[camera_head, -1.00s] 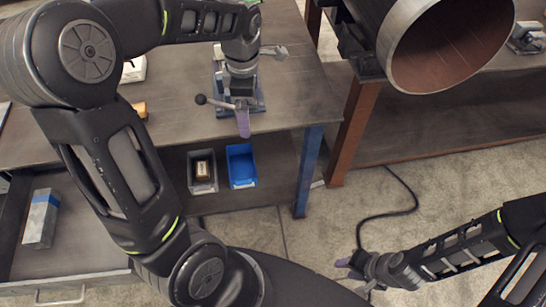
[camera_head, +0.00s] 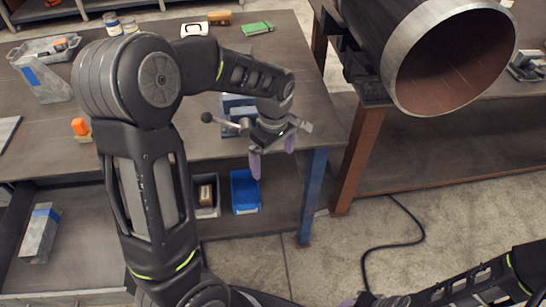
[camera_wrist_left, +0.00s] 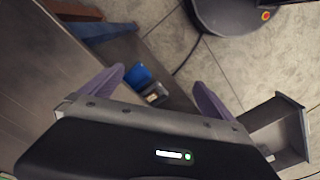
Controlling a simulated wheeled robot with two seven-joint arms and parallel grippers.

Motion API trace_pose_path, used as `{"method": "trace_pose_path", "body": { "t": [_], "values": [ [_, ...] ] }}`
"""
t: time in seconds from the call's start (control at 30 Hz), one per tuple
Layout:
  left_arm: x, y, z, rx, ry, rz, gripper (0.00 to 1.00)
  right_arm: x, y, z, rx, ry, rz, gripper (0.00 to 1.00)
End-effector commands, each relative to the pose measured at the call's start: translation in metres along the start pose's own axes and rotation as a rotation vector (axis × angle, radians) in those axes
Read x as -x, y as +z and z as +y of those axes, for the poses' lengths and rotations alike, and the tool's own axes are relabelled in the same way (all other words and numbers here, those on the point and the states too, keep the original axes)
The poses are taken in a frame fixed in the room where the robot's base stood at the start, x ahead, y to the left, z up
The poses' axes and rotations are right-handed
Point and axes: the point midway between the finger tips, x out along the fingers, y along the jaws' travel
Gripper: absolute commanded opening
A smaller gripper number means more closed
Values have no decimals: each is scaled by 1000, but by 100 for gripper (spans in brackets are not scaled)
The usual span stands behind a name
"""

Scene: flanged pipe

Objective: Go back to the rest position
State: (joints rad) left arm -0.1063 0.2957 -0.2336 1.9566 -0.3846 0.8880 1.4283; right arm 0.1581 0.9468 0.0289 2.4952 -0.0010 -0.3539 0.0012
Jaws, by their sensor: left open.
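My left gripper (camera_head: 272,160) is in the middle of the head view, in front of the workbench's near right corner. Its two purple fingers point down and stand apart, with nothing between them. In the left wrist view the same open fingers (camera_wrist_left: 160,85) show with bare floor and the lower shelf beyond. My right arm (camera_head: 450,290) comes in at the lower right of the head view. Its gripper is cut off or hidden at the bottom edge, so its jaws cannot be made out.
A workbench (camera_head: 180,140) holds a vise (camera_head: 238,105), a green item (camera_head: 257,28) and a grey bin (camera_head: 45,85). A blue bin (camera_head: 245,192) is on its lower shelf. An open drawer (camera_wrist_left: 285,130) juts out. A large pipe (camera_head: 400,45) lies at the right.

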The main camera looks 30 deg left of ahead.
Motion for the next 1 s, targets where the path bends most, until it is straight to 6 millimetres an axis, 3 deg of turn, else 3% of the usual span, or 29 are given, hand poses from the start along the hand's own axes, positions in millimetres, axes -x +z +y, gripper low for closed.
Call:
{"method": "trace_pose_path", "body": {
  "t": [0.63,0.77,0.87,0.97,1.0],
  "values": [
    [0,0,0,-12,0,0,100,-3,5,4,-8,12,-11,36],
    [0,-1,18,-157,77,10,100,-2,3,4,-7,10,-8,36],
    [-7,14,44,-359,203,19,100,-3,3,4,-7,10,-8,36],
    [-41,53,63,-627,325,26,100,-3,4,4,-7,10,-8,36],
    [-64,74,63,-740,365,28,100,-3,4,4,-7,9,-8,36]
  ]
}}
